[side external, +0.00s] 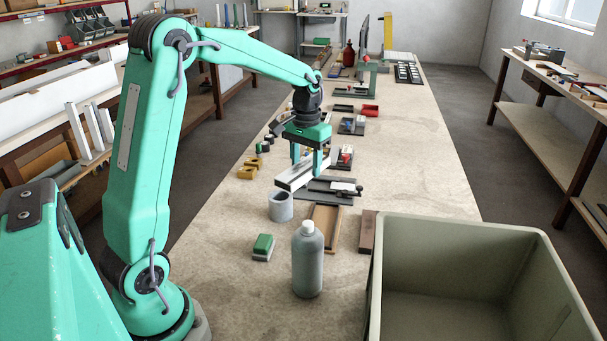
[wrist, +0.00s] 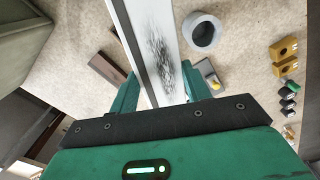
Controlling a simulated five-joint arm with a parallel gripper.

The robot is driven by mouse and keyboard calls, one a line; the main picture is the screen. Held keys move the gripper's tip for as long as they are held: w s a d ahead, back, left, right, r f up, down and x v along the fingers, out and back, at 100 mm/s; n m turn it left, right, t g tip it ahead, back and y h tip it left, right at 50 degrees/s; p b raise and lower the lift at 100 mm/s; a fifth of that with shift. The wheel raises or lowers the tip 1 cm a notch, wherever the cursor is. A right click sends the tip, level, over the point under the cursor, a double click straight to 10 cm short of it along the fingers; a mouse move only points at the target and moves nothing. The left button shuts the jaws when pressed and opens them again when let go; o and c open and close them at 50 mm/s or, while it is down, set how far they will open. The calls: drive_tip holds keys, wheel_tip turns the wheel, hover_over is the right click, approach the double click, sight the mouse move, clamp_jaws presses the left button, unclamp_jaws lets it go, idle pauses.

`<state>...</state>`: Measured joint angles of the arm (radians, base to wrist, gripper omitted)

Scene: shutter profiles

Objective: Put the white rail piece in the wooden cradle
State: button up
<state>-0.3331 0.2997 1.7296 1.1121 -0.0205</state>
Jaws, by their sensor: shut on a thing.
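The white rail piece (side external: 293,177) is a long pale bar with a dark edge. My gripper (side external: 308,168) is shut on it and holds it level above the table. In the wrist view the rail (wrist: 148,35) runs between the two fingers (wrist: 160,92), with dark scuffs on its face; its upper end leaves the picture. The wooden cradle (side external: 325,222), a tan open channel, lies on the table nearer the camera than my gripper. In the wrist view I cannot make out the cradle.
A grey bottle (side external: 307,262) stands close in front of the cradle. A grey ring (side external: 280,207) is left of it, a green-topped block (side external: 263,246) nearer. A brown board (side external: 367,232) and a large bin (side external: 455,223) are to the right. Dark plates (side external: 335,188) lie behind.

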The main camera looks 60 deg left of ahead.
drive_tip(key=s+a+f+n, duration=0.2)
drive_tip(key=s+a+f, duration=0.2)
drive_tip(key=a, duration=0.3)
drive_tip(key=s+a+f+n, duration=0.3)
drive_tip(key=s+a, duration=0.3)
drive_tip(key=a, duration=0.1)
drive_tip(key=shift+s+a+f, duration=0.15)
drive_tip(key=shift+a+f, duration=0.1)
drive_tip(key=shift+f, duration=0.1)
hover_over(249, 213)
drive_tip(key=shift+d+f, duration=0.1)
drive_tip(key=shift+f, duration=2.4)
drive_tip(key=shift+f, duration=0.1)
drive_tip(key=shift+f, duration=2.2)
drive_tip(key=shift+f, duration=0.15)
